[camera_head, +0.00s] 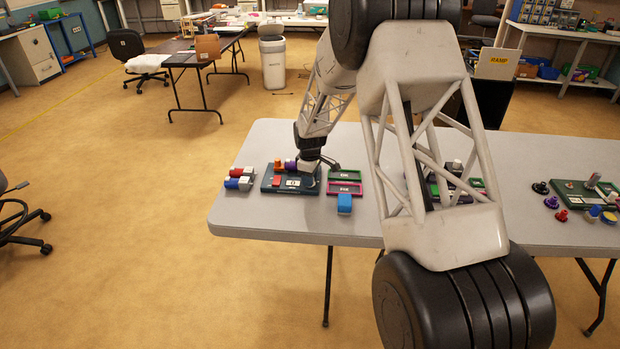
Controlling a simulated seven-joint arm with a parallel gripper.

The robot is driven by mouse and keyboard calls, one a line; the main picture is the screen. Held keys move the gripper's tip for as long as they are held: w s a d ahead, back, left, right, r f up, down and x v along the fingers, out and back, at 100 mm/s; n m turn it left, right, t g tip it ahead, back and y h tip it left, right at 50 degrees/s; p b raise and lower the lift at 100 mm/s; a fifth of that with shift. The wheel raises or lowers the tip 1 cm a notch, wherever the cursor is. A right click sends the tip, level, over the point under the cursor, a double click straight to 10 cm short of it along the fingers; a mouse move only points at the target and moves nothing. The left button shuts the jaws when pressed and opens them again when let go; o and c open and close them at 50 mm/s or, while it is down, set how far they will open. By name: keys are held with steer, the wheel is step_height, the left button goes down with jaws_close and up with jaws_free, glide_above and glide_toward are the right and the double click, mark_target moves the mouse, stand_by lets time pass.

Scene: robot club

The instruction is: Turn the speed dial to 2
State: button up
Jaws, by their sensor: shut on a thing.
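A dark green board (268,184) lies on the grey table. It carries a red block, a white label with a dark mark, an orange knob (280,165) and a purple knob (290,165). My gripper (309,170) points down at the right part of the board. It is shut on a part there, which appears to be the speed dial. The gripper hides the dial, and its setting cannot be read at this size.
Red, blue and white blocks (240,179) lie left of the board. My arm covers the table's middle. Another green board (572,190) with loose knobs lies far right.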

steer(key=m, duration=1)
steer(key=shift+m, duration=0.3)
stand_by(0.4)
steer(key=o, duration=0.9)
steer(key=shift+r, duration=0.15)
steer(key=shift+a+r, duration=0.15)
steer(key=shift+r, duration=3.65)
steer(key=shift+r, duration=0.1)
